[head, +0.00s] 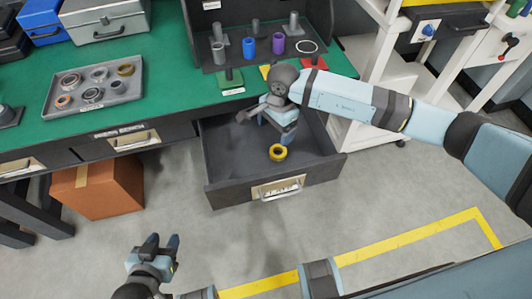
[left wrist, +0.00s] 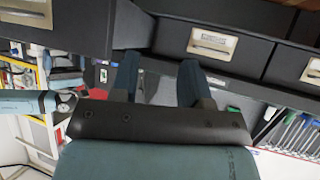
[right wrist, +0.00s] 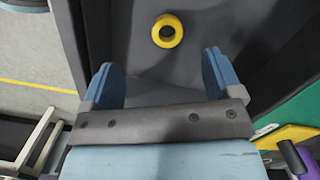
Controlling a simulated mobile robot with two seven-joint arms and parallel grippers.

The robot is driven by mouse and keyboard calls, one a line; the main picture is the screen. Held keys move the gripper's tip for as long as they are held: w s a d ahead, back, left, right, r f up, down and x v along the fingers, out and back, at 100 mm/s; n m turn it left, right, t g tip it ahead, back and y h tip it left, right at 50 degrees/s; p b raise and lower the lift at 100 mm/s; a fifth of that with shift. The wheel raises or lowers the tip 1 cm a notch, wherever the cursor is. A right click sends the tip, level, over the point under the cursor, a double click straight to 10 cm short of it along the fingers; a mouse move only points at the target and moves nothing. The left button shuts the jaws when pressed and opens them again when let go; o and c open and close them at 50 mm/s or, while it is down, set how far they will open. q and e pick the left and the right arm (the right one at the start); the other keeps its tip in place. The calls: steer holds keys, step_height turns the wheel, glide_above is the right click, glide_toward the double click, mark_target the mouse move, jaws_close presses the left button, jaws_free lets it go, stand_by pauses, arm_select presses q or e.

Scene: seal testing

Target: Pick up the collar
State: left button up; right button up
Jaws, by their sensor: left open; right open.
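The collar, a yellow ring (head: 278,153), lies flat on the floor of an open dark drawer (head: 222,170). In the right wrist view the yellow ring (right wrist: 167,30) sits beyond the fingertips, towards the top. My right gripper (head: 265,126) is open and empty over the drawer, behind the ring and apart from it. Its two blue fingers (right wrist: 159,72) are spread in the right wrist view. My left gripper (head: 163,242) is open and empty in front of the bench, over the grey floor, left of the drawer. The drawer fronts show beyond its fingers (left wrist: 158,68).
A grey tray (head: 130,92) with several rings and bearings lies on the green bench top (head: 165,60). A dark rack (head: 262,60) with several cylinders and a white ring stands behind the drawer. An orange-brown box (head: 98,188) sits under the bench. Floor before the drawer is clear.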

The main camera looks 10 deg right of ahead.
steer(key=w+d+h, duration=0.1)
steer(key=w, duration=0.1)
steer(key=b, duration=0.1)
glide_above(278, 149)
steer(key=s, duration=0.2)
steer(key=f, duration=0.9)
steer(key=shift+a, duration=0.25)
step_height(278, 149, down, 4)
steer(key=shift+w+f+b, duration=0.15)
steer(key=shift+f+b, duration=0.1)
steer(key=shift+b, duration=0.05)
steer(key=c, duration=1.2)
steer(key=shift+r, duration=0.1)
